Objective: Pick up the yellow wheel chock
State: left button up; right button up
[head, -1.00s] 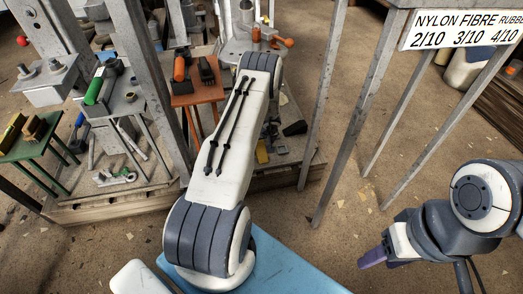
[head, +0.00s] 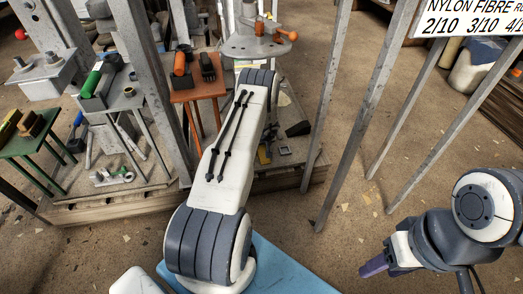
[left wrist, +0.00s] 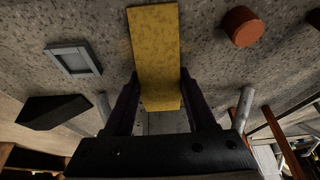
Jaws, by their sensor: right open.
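The yellow wheel chock (left wrist: 156,45) shows in the left wrist view, running from the top edge down between the dark fingers of my left gripper (left wrist: 159,74). A finger lies close along each side of it; whether they press on it I cannot tell. In the head view only a small yellow piece of the chock (head: 264,155) shows beside my left arm, which hides the rest and the left gripper. My right gripper (head: 374,266), with purple fingers, is open and empty above the floor at the lower right.
A black wedge (left wrist: 50,108), a grey square frame (left wrist: 73,58) and a red-brown cylinder (left wrist: 243,26) lie around the chock. Grey metal posts (head: 357,120) stand to its right in the head view. An orange table (head: 196,90) stands left of my left arm.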

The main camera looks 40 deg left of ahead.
pick_arm(q)
grip_shut()
jog(key=shift+r, duration=0.1)
